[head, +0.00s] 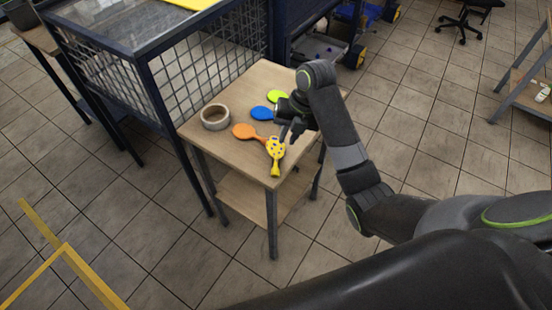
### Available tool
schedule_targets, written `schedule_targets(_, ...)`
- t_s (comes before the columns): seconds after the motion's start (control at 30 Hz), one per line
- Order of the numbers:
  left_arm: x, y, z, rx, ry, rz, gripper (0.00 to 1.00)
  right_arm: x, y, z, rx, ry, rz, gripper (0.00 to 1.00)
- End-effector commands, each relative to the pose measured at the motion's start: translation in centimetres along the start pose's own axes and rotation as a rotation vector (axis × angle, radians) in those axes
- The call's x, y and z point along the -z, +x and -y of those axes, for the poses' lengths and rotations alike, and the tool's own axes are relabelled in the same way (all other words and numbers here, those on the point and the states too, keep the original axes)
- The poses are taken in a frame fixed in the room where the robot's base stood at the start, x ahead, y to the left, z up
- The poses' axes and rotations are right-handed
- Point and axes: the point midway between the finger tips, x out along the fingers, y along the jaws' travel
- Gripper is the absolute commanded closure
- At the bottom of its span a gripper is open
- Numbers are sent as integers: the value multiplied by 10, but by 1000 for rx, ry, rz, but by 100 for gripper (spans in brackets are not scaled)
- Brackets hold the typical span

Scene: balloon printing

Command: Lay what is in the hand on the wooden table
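The wooden table (222,131) stands in the middle of the head view. A yellow balloon with dark dots (276,152) is at its front corner, neck towards me. I cannot tell whether it rests on the top or hangs just above it. My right gripper (289,136) points down at the balloon's upper right edge. Its fingers are small and dark, so I cannot tell whether they grip the balloon. An orange balloon (244,131), a blue balloon (262,113) and a lime-green balloon (277,96) lie further back, the last two partly behind my gripper. My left gripper is out of view.
A round beige bowl (215,117) stands at the table's left side. A dark mesh-sided cage (205,60) borders the table at the back left. A lower shelf (240,196) sits under the top. Tiled floor (420,100) is open to the right.

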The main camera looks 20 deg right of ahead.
Motion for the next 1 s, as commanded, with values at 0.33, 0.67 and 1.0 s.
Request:
schedule_targets(0.33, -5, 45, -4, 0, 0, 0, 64, 0, 46, 1, -1, 0, 0, 84)
schedule_targets(0.67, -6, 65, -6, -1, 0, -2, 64, 0, 69, 0, 0, 1, -1, 84)
schedule_targets(1.0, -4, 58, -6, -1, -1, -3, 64, 1, 110, -2, 1, 1, -2, 84)
